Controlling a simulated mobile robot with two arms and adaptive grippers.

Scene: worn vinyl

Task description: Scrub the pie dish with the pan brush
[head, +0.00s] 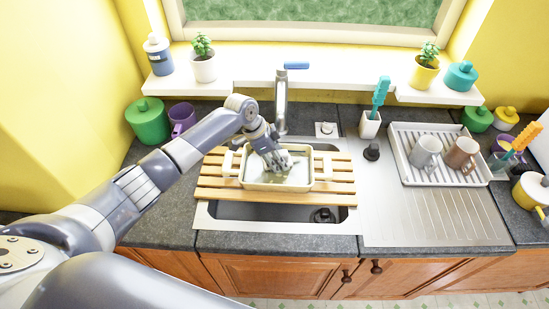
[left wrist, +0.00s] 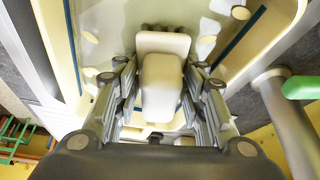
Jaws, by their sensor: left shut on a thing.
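The pie dish (head: 246,184) is a cream rectangular dish with end handles, resting on the wooden slatted rack over the sink. Greenish-brown smears show on its floor. Its cream wall with a dark blue line also shows in the left wrist view (left wrist: 240,50). My left gripper (head: 279,165) is over the inside of the dish, pointing down. It is shut on a cream, blocky thing, which I take to be the pan brush (left wrist: 162,85). Its lower end is hidden, so I cannot tell whether it touches the dish. My right gripper is out of view.
The tap (head: 281,105) stands just behind the dish. The slatted rack (head: 335,189) spans the sink. A teal brush in a white holder (head: 370,125) stands to the right. A tray (head: 405,170) with two mugs is further right. The steel drainboard (head: 430,218) is clear.

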